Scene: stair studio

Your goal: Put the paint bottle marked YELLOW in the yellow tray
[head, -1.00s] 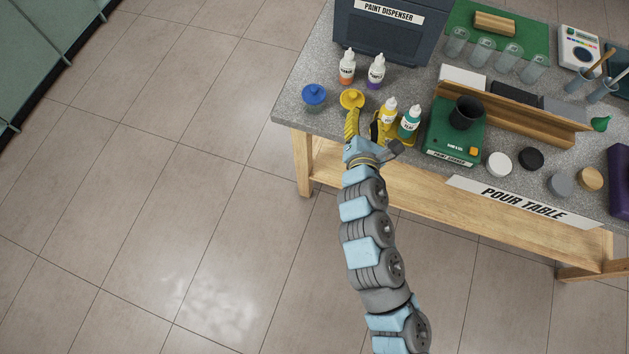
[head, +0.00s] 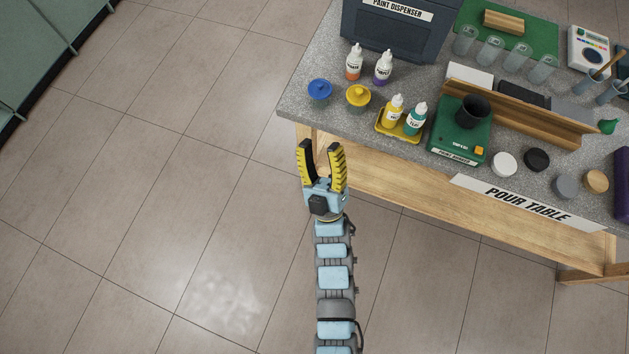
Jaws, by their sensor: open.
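The yellow paint bottle (head: 392,111) stands upright in the left part of the yellow tray (head: 384,133), near the table's front edge. Its label is too small to read. A teal bottle (head: 415,119) stands beside it in the right part of the same tray. My gripper (head: 322,147) is open and empty. In the picture it lies in front of the table's front edge, to the left of and below the tray, apart from both bottles.
Blue-lidded (head: 319,91) and yellow-lidded (head: 358,96) pots stand left of the tray. Orange (head: 355,62) and purple (head: 383,67) bottles stand behind. The floor (head: 180,170) at left is clear.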

